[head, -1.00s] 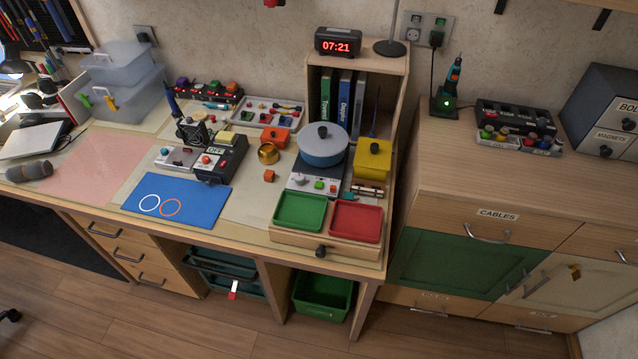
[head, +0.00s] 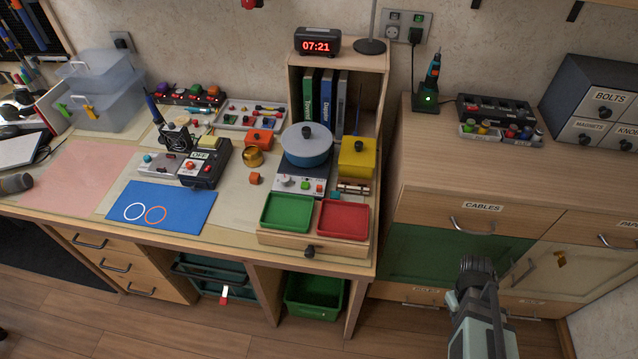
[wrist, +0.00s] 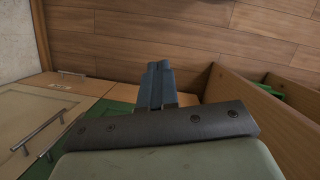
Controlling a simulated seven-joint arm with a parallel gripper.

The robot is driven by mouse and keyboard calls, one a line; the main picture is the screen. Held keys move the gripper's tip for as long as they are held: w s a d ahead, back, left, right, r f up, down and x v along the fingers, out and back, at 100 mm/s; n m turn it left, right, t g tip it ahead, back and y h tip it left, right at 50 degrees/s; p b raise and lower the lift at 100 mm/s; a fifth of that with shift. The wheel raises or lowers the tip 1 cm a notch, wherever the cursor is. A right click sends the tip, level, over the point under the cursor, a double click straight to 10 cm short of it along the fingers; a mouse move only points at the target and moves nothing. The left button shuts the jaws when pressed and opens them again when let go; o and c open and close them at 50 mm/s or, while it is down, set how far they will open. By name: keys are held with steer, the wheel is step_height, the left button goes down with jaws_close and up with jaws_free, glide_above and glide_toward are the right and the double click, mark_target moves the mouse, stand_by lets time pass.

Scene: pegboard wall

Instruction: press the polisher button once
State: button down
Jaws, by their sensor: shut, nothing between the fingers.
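No label marks a polisher, so I cannot tell which device it is. On the desk, a black unit (head: 205,163) with an OFF display has a red button on its front part. Left of it, a low grey box (head: 158,163) carries small coloured buttons. A grey base (head: 299,184) with a knob and green and red buttons stands under a blue lidded pot (head: 306,150). My gripper (wrist: 158,70) is shut and empty in the wrist view, pointing toward the floor. My arm shows at the lower right of the head view, away from these devices.
Green (head: 288,212) and red (head: 343,219) trays stand at the desk's front right. A blue mat (head: 180,210) lies front left. The shelf unit (head: 291,85) rises behind the pot. The right cabinet (head: 440,180) and its door handles (wrist: 50,132) are near my arm.

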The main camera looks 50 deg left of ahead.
steer(key=a+r+n+t, duration=0.2)
steer(key=a+r+n, duration=0.3)
steer(key=a+r, duration=0.65)
step_height(320, 180, up, 23)
steer(key=n+t+y, duration=0.6)
steer(key=n+t, duration=0.2)
steer(key=n, duration=0.6)
glide_above(303, 187)
steer(key=shift+w+r, duration=0.1)
steer(key=shift+r, duration=0.05)
steer(key=shift+f, duration=4.4)
steer(key=shift+f, duration=0.15)
steer(key=shift+f, duration=0.3)
